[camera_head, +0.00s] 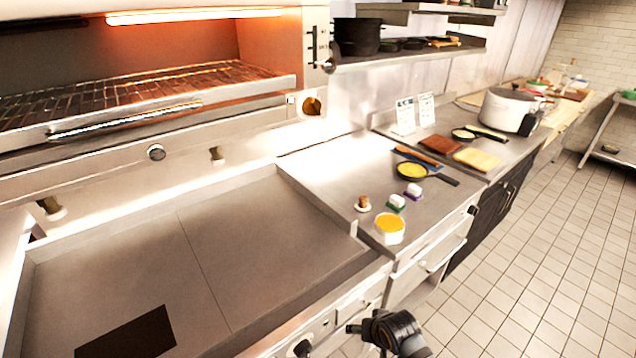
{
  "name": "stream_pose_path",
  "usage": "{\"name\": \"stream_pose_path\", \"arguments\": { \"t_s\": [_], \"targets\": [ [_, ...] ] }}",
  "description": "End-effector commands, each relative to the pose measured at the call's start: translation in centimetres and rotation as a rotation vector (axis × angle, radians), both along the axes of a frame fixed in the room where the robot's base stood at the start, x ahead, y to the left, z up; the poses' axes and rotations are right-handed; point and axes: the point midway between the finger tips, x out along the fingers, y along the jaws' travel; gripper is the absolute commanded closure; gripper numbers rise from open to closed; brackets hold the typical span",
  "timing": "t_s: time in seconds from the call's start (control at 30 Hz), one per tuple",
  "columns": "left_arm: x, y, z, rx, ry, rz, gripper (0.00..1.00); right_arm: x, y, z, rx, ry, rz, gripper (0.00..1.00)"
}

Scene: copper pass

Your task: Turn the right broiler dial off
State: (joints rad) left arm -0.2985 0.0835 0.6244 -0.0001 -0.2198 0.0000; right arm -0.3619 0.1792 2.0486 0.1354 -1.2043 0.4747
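The right broiler dial (312,105) is an orange-brown knob on a pale square plate. It sits at the right end of the broiler's front, below the glowing opening. Its exact setting is too small to read. The broiler (270,118) has a bright orange-lit element (195,15) above its wire rack (130,92). My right gripper (358,329) is a dark shape at the bottom edge, in front of the counter, well below and apart from the dial. Its fingers are too small and dark to tell open from shut. My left gripper is not in view.
A flat griddle (240,240) with a raised rim lies below the broiler. The counter (330,165) to the right holds a yellow-filled bowl (390,229), a small pan (412,171) and small containers. A shelf (420,52) with dark pots juts out right of the broiler. The tiled floor at right is clear.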

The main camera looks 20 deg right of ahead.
Motion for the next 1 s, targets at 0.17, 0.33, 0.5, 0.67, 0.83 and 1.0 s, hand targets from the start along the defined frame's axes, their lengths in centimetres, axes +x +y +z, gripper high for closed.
{"name": "stream_pose_path", "arguments": {
  "t_s": [0.17,0.33,0.5,0.67,0.83,1.0],
  "targets": [
    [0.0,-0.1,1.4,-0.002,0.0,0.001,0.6,1.5,1.8,10.5,0.104,-0.101,-0.088,0.32],
    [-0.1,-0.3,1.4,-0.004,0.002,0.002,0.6,5.2,2.8,15.4,0.322,-0.199,-0.287,0.32],
    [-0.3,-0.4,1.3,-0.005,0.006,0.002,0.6,10.6,3.0,19.5,0.628,-0.278,-0.53,0.32],
    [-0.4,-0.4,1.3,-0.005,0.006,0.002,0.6,16.5,2.7,26.1,1.055,-0.312,-0.802,0.32],
    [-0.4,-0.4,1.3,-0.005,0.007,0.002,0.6,22.3,1.2,36.7,1.681,-0.201,-1.098,0.32],
    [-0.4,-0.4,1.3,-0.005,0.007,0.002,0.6,24.7,-0.6,44.9,2.127,0.013,-1.244,0.32]
  ]
}}
